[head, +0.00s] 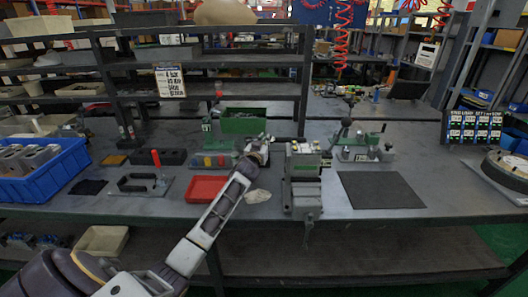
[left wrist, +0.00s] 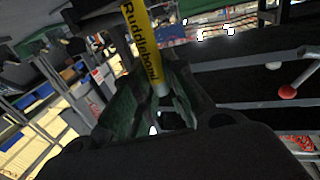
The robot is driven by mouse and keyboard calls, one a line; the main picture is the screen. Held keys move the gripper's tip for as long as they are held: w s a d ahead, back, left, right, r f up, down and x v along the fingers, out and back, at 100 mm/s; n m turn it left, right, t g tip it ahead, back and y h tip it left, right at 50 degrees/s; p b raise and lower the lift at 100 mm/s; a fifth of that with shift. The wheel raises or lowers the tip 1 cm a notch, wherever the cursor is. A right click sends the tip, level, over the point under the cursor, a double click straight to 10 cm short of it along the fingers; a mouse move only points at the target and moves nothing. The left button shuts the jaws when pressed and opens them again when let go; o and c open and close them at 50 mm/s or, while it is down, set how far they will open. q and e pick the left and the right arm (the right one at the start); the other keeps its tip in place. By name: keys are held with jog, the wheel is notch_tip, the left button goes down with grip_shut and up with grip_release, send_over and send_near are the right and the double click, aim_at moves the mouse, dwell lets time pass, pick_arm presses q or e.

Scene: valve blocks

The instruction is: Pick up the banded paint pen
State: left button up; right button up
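The paint pen (left wrist: 145,48) is a yellow cylinder with dark lettering and a pale grey end, seen large and tilted at the top of the left wrist view. It sits between the dark fingers of my left gripper (left wrist: 138,22), which appear closed on it. In the head view my left gripper (head: 264,143) is over the middle of the bench, just left of the grey valve block. The pen is too small or hidden to make out there. My right gripper is not in view.
The grey valve block (head: 304,178) stands close to the right of my left gripper. A red tray (head: 206,189) and a green bin (head: 242,121) are nearby. A blue crate (head: 40,175) is at the left. A dark mat (head: 380,190) lies empty at the right.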

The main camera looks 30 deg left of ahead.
pick_arm(q)
grip_shut()
jog(key=shift+r, duration=0.75)
notch_tip(320, 180, up, 8)
jog(key=shift+f+p, duration=0.15)
jog(key=shift+p, duration=0.75)
jog(key=shift+r, duration=0.45)
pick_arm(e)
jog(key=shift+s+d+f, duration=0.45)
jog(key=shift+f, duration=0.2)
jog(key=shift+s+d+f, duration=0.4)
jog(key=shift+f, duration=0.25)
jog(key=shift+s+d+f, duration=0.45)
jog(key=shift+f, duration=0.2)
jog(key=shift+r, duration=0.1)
